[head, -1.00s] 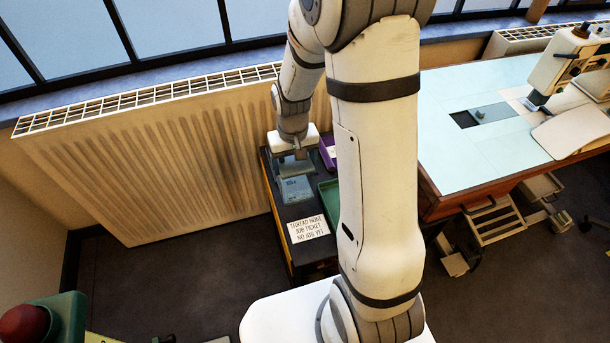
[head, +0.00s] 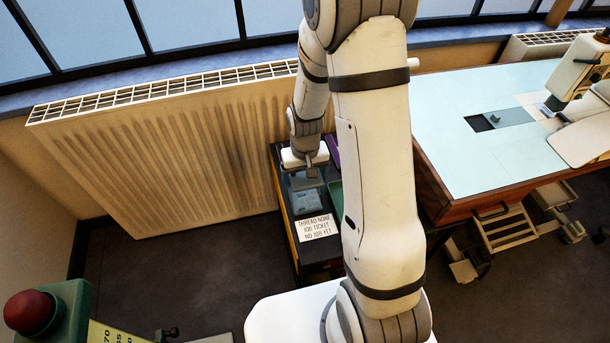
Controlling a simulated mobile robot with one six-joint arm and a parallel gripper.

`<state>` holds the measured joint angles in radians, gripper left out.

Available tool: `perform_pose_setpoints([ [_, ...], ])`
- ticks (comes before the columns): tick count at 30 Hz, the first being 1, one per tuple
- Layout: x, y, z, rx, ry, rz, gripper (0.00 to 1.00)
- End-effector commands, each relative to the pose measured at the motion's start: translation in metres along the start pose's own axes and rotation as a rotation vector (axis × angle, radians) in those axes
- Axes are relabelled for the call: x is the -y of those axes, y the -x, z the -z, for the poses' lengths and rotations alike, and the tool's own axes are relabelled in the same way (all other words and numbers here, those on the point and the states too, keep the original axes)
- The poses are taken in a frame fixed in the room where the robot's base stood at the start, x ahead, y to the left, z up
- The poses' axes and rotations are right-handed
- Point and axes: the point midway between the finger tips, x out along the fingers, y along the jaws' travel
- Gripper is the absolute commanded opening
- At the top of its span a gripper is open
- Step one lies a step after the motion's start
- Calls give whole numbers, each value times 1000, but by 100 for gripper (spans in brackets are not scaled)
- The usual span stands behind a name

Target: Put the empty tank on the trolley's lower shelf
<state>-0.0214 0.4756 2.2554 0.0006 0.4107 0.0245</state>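A small translucent blue container (head: 306,201), which looks like the tank, is on the dark top of the trolley (head: 283,222), just behind a white card. I cannot tell whether it is empty. My gripper (head: 311,172) points down over the rear part of the container, very close to it. Its fingers are small and partly hidden, so I cannot tell whether they are open, shut or touching the container. The trolley's lower shelf is hidden by its top and by my arm.
The white card (head: 316,227) lies at the trolley's near edge. A green tray (head: 335,200) and a purple item (head: 333,151) are partly behind my arm. A radiator (head: 160,160) stands left, a sewing table (head: 480,160) right. Floor (head: 190,275) is clear in front of the radiator.

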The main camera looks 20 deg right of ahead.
Motion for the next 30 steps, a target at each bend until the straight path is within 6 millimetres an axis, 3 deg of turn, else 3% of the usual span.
perform_pose_setpoints([
  [5, 0, 0, 0, 0, 1, 0, 99],
  [16, 1, 11, 1, -2, 1, 0, 99],
  [30, 1, 104, 0, -3, 2, 0, 99],
])
